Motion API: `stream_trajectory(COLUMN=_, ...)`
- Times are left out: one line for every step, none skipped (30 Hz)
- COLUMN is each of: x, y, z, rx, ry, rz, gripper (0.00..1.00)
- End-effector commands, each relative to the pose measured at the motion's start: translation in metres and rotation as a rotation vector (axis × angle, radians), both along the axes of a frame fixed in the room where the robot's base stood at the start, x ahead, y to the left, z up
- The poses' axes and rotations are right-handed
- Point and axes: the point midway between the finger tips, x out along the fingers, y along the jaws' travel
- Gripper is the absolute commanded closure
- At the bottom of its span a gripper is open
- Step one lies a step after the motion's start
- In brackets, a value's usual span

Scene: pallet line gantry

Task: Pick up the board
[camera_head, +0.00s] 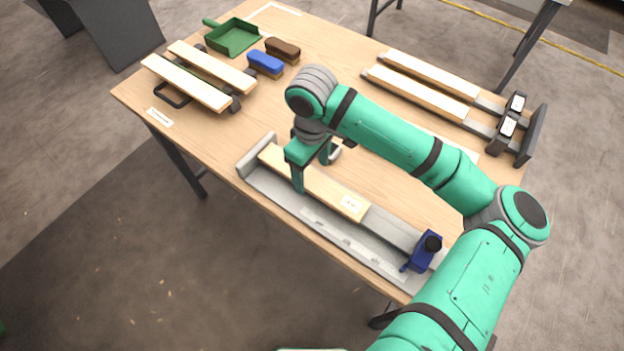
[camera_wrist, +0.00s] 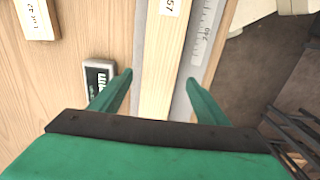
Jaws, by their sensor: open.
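A pale wooden board (camera_head: 338,194) with a white label near one end lies lengthwise in a long grey fixture (camera_head: 320,227) along the table's front edge. The board also shows in the wrist view (camera_wrist: 166,60), running up between my fingers. My gripper (camera_head: 312,175) is over the board, with one finger on each long side; it also shows in the wrist view (camera_wrist: 160,80). The jaws are open, with a gap between each finger and the board in the wrist view. My gripper hides part of the board in the head view.
A blue clamp or stop (camera_head: 424,252) stands at the fixture's right end. Other boards lie on a rack at back left (camera_head: 187,80) and on a rack at right (camera_head: 420,92). A green dustpan (camera_head: 234,37), blue brush (camera_head: 265,63) and brown brush (camera_head: 283,48) lie behind.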

Motion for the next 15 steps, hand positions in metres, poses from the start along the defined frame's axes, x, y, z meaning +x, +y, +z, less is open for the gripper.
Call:
stream_trajectory(x=0.000, y=0.000, z=-0.008, rx=-0.001, ry=0.001, rz=-0.001, gripper=0.31)
stream_trajectory(x=0.001, y=0.000, z=-0.012, rx=-0.001, ry=0.001, rz=-0.001, gripper=0.31)
stream_trajectory(x=0.000, y=0.000, z=-0.017, rx=-0.001, ry=0.002, rz=-0.001, gripper=0.31)
stream_trajectory(x=0.000, y=0.000, z=-0.020, rx=0.000, ry=0.001, rz=-0.001, gripper=0.31)
stream_trajectory(x=0.000, y=0.000, z=-0.022, rx=0.001, ry=0.001, rz=-0.001, gripper=0.31)
stream_trajectory(x=0.001, y=0.000, z=-0.024, rx=0.000, ry=0.000, rz=-0.001, gripper=0.31)
stream_trajectory(x=0.001, y=0.000, z=-0.026, rx=-0.001, ry=-0.001, rz=-0.001, gripper=0.31)
stream_trajectory(x=0.001, y=0.000, z=-0.027, rx=-0.001, ry=-0.001, rz=-0.001, gripper=0.31)
stream_trajectory(x=0.001, y=0.000, z=-0.027, rx=-0.001, ry=-0.001, rz=-0.001, gripper=0.31)
stream_trajectory(x=0.001, y=0.000, z=-0.028, rx=-0.001, ry=-0.001, rz=-0.001, gripper=0.31)
stream_trajectory(x=0.001, y=0.000, z=-0.028, rx=-0.001, ry=-0.001, rz=-0.001, gripper=0.31)
stream_trajectory(x=0.001, y=0.000, z=-0.027, rx=-0.001, ry=-0.001, rz=0.000, gripper=0.31)
stream_trajectory(x=0.001, y=0.000, z=-0.027, rx=-0.001, ry=-0.001, rz=0.000, gripper=0.31)
stream_trajectory(x=0.001, y=0.000, z=-0.027, rx=-0.001, ry=-0.001, rz=0.000, gripper=0.31)
stream_trajectory(x=0.001, y=0.000, z=-0.027, rx=-0.001, ry=-0.001, rz=0.000, gripper=0.36)
